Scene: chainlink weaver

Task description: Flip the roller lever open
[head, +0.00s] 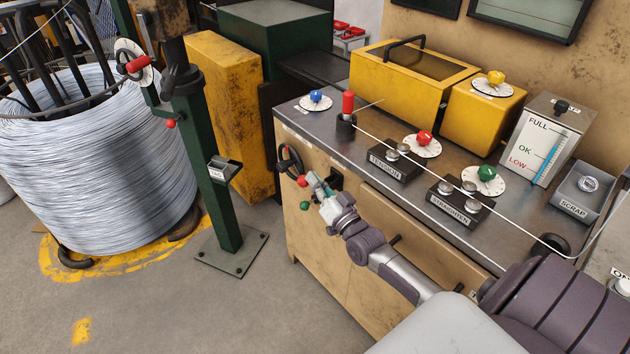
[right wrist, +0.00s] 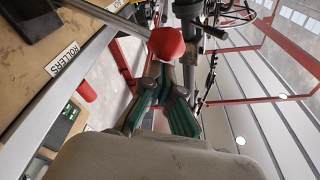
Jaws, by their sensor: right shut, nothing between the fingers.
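A round red knob (head: 302,181) shows in front of the wooden cabinet, just beside the tips of my right gripper (head: 316,182). In the right wrist view the red knob (right wrist: 166,44) is just beyond the green fingers of my right gripper (right wrist: 166,78). The fingers are shut with nothing between them; I cannot tell whether they touch the knob. A plate reading ROLLERS (right wrist: 62,59) is on the cabinet beside it. My left gripper is not in view.
A black handwheel (head: 290,161) is on the cabinet's left side, close to my gripper. The worktop (head: 325,131) above carries dials, tension and straighten blocks, and a red handle (head: 348,103). A green post (head: 216,170) and wire coil (head: 110,160) stand left. Open floor lies between.

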